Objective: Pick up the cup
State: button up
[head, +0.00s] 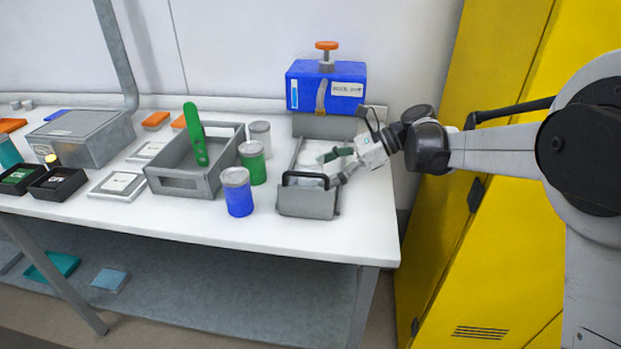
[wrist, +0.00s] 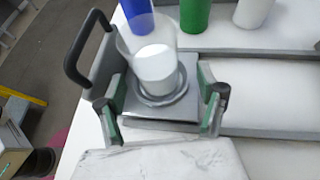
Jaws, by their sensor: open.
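The cup (wrist: 157,72) is clear with white in its lower part. In the wrist view it stands upright on a round ring in a grey metal drawer (wrist: 185,108). The drawer, with its black handle, also shows in the head view (head: 308,203); the cup is hard to make out there. My gripper (wrist: 162,108) is open, with its green-padded fingers to either side of the cup's lower part and nearer the camera. No contact is visible. In the head view my gripper (head: 337,165) reaches over the drawer from the right.
Blue (head: 237,192), green (head: 252,163) and white (head: 260,138) jars stand left of the drawer. A grey bin (head: 185,183) with a green tool is further left. A blue machine (head: 327,87) stands behind. The yellow cabinet (head: 480,220) is at the right.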

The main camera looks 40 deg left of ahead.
jog(key=x, duration=0.4)
jog(key=shift+s, duration=0.3)
jog(key=c, duration=1.4)
jog(key=shift+r, duration=0.25)
